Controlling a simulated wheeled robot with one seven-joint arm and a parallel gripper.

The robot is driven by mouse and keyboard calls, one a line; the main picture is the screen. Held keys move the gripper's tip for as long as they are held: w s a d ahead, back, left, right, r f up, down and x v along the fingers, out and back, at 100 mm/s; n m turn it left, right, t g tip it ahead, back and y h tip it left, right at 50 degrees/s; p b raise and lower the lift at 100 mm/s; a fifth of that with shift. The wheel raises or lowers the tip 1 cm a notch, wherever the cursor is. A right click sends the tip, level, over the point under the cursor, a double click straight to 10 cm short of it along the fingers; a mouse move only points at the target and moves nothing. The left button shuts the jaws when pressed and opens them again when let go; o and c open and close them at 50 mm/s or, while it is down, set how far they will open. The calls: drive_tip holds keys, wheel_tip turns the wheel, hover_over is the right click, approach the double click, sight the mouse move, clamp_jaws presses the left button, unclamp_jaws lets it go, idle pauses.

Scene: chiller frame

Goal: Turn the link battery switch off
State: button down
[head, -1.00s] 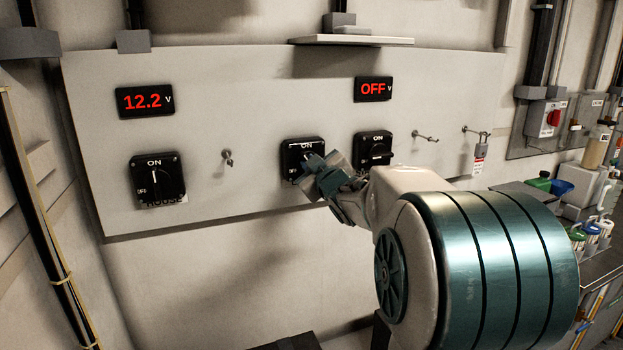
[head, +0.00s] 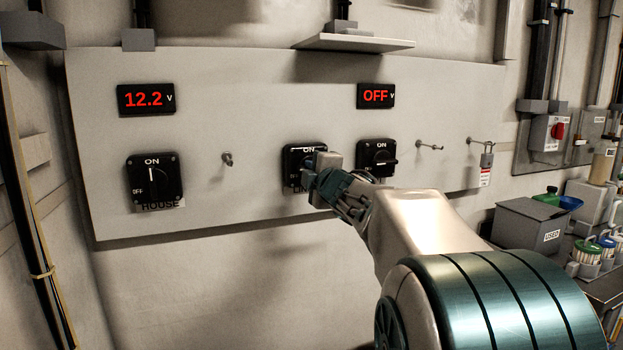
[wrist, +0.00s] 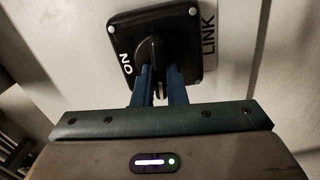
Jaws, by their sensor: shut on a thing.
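The link battery switch (head: 293,165) is a black square rotary switch in the middle of the pale wall panel. In the wrist view its plate (wrist: 196,62) carries an ON mark, and the word LINK stands beside it. My gripper (head: 318,172) is at the switch. In the wrist view its two blue fingers (wrist: 160,88) are shut on the black handle (wrist: 152,48), one on each side. The handle seems to lie crosswise to the ON mark. My fingers hide part of the plate, and the OFF mark cannot be seen there.
The house switch (head: 155,182) is at the left, with its handle upright at ON. Another black switch (head: 378,158) sits just right of my gripper. Displays read 12.2 V (head: 146,98) and OFF (head: 376,95). Pegs (head: 429,146) and a hanging padlock (head: 486,160) are further right.

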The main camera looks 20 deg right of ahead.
drive_tip(key=shift+f+n+b, duration=0.1)
drive_tip(key=shift+n+b, duration=0.2)
drive_tip(key=shift+n, duration=0.3)
drive_tip(key=c, duration=1.5)
unclamp_jaws()
drive_tip(key=shift+o, duration=0.2)
drive_tip(key=s+p, duration=0.1)
drive_tip(key=s, duration=1.2)
drive_tip(key=shift+s, duration=0.4)
